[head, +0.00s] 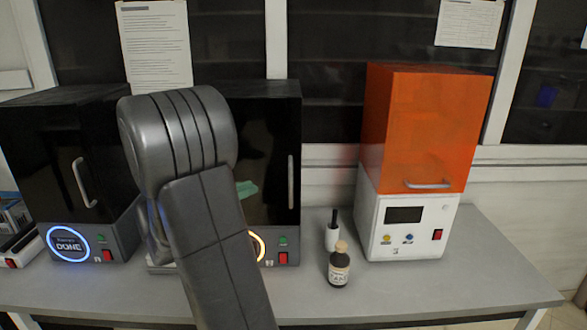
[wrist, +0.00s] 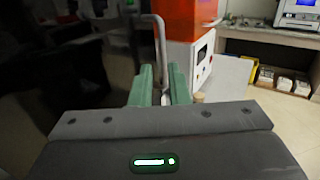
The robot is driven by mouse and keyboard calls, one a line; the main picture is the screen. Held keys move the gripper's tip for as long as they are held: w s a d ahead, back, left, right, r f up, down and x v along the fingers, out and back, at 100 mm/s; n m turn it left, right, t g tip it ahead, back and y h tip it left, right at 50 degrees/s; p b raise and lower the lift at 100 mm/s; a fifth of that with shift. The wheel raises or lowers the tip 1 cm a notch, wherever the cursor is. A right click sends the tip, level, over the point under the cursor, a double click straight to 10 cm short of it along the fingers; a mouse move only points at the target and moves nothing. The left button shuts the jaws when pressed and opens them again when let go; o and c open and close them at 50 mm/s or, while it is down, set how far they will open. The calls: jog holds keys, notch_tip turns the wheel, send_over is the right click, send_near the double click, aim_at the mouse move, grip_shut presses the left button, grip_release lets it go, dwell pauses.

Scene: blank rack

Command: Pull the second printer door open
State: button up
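The second printer is the middle one, with a glossy black door (head: 270,130). My arm hides its left part in the head view. Its upright metal handle (head: 291,182) is on the door's right side, and the door looks shut. In the wrist view the handle (wrist: 160,45) stands straight ahead, lined up with the gap between the green fingers of my gripper (wrist: 160,88). The fingers are apart, with nothing seen clamped between them. In the head view a green finger shows left of the handle, seemingly short of it; the rest of my gripper is hidden behind my arm.
A black printer (head: 40,150) with a lit "DONE" ring stands at the left. An orange-and-white printer (head: 425,130) stands at the right. A brown bottle (head: 339,268) and a white bottle with a black top (head: 332,235) stand between. The bench's front right (head: 470,285) is clear.

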jog(key=p+x, duration=0.2)
jog(key=x, duration=1.1)
jog(key=shift+d, duration=0.3)
jog(key=shift+c, duration=0.2)
grip_shut()
